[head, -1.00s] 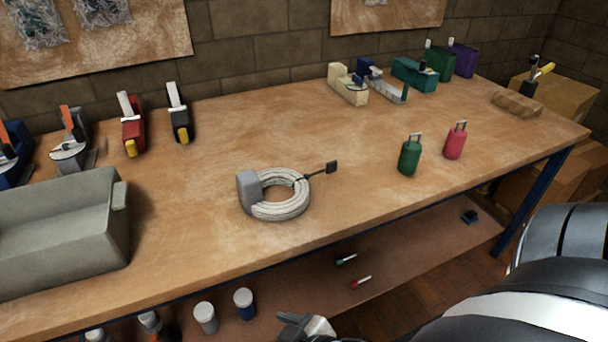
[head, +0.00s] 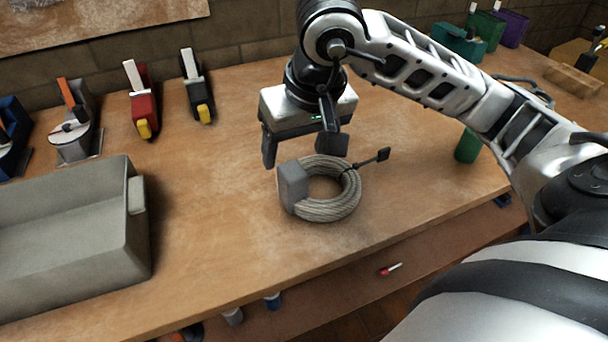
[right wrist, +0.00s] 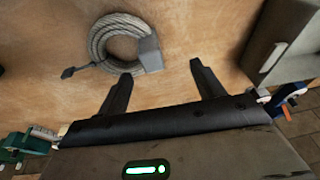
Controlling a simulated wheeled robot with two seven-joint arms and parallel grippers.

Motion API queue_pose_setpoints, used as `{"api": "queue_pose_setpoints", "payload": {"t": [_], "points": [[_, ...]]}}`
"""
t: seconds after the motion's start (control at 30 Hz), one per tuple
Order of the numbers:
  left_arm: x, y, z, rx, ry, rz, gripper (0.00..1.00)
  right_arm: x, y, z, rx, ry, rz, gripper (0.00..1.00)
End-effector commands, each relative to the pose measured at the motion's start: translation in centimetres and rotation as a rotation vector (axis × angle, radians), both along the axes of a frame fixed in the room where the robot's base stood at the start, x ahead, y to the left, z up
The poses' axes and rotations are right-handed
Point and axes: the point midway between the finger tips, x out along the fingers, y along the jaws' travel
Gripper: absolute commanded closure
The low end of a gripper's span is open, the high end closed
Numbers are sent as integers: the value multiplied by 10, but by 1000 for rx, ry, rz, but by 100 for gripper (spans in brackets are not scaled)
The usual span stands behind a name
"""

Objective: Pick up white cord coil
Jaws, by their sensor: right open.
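The white cord coil (head: 335,204) lies flat on the wooden workbench, with a grey block (head: 293,186) on its left side and a dark plug (head: 382,155) sticking out to the right. My right gripper (head: 305,154) is open and empty, above and just behind the coil, its fingers pointing down. In the right wrist view the coil (right wrist: 100,45) lies beyond the fingertips, up and to the left, with its grey block (right wrist: 150,54) nearest to the open fingers (right wrist: 161,68). I see no contact between fingers and coil. My left gripper is not in view.
A grey open bin (head: 140,235) stands left of the coil on the workbench (head: 215,245). Red (head: 142,105) and black (head: 196,90) tools stand by the back wall. A green item (head: 467,146) is partly hidden behind my right arm. The bench between bin and coil is clear.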

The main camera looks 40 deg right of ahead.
Motion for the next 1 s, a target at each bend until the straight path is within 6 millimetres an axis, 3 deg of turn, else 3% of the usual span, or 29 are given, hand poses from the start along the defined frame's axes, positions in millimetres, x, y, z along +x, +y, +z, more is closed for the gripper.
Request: {"api": "queue_pose_setpoints", "payload": {"t": [0.17, 0.53, 0.83, 1.0], "points": [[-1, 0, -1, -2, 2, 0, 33, 8, -17, -10, -82, -23, 5, 33], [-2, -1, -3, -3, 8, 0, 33, 30, -19, -81, -76, -23, 4, 33], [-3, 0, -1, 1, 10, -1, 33, 38, -21, -103, -74, -24, 4, 33], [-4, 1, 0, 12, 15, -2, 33, 49, -24, -127, -73, -22, 3, 33]]}}
